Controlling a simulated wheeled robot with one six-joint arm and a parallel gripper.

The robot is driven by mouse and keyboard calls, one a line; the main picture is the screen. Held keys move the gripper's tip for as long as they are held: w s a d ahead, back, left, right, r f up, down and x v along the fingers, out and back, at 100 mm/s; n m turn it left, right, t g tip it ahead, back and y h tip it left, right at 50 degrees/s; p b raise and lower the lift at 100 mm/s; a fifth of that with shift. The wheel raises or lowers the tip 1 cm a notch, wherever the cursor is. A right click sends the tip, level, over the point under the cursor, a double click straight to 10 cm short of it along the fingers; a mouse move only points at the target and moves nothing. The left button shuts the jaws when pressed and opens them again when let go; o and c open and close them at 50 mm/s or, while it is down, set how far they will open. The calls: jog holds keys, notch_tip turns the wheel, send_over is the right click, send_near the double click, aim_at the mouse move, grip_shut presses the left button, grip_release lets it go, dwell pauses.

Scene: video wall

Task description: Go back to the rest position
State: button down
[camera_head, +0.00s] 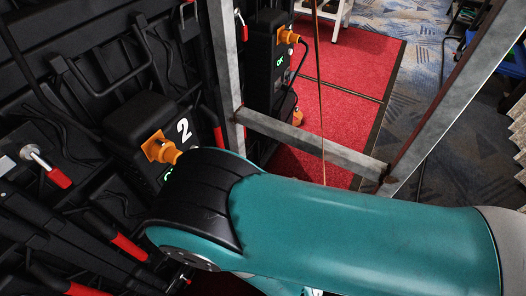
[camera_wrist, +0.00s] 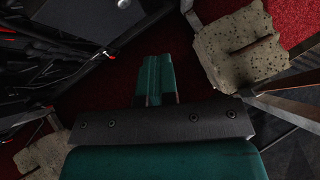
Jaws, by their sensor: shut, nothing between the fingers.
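My gripper (camera_wrist: 158,62) shows in the wrist view, its two teal fingers together and empty. They extend from a dark bar with screws, over a dark red floor. In the head view my teal arm crosses the lower right, with its black joint cover near the middle. My gripper itself is hidden there.
A black rack with a box marked 2 (camera_head: 152,130) and orange connectors stands close to my arm at left. A grey metal frame (camera_head: 315,146) stands behind my arm. Concrete blocks (camera_wrist: 240,48) lie near my gripper. Red carpet (camera_head: 345,85) lies beyond the frame.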

jog(key=w+d+r+m+g+h, duration=0.1)
jog(key=w+d+r+m+h, duration=0.25)
jog(key=r+m, duration=0.7)
jog(key=w+d+r+m+g+h, duration=0.2)
jog(key=w+d+r+m, duration=0.4)
jog(key=m, duration=0.8)
jog(key=s+d+r+m+g+y, duration=0.2)
jog(key=s+r+m, duration=0.3)
jog(key=s+r, duration=0.4)
jog(key=s+d+r+m+g+y, duration=0.25)
jog(key=s+r+m, duration=0.4)
jog(key=r, duration=0.55)
notch_tip(320, 180, up, 16)
jog(key=a+p, duration=0.1)
jog(key=p, duration=1.5)
jog(key=shift+s+r+p, duration=0.15)
jog(key=shift+s+p, duration=0.1)
jog(key=shift+p, duration=0.05)
jog(key=shift+s+d, duration=0.1)
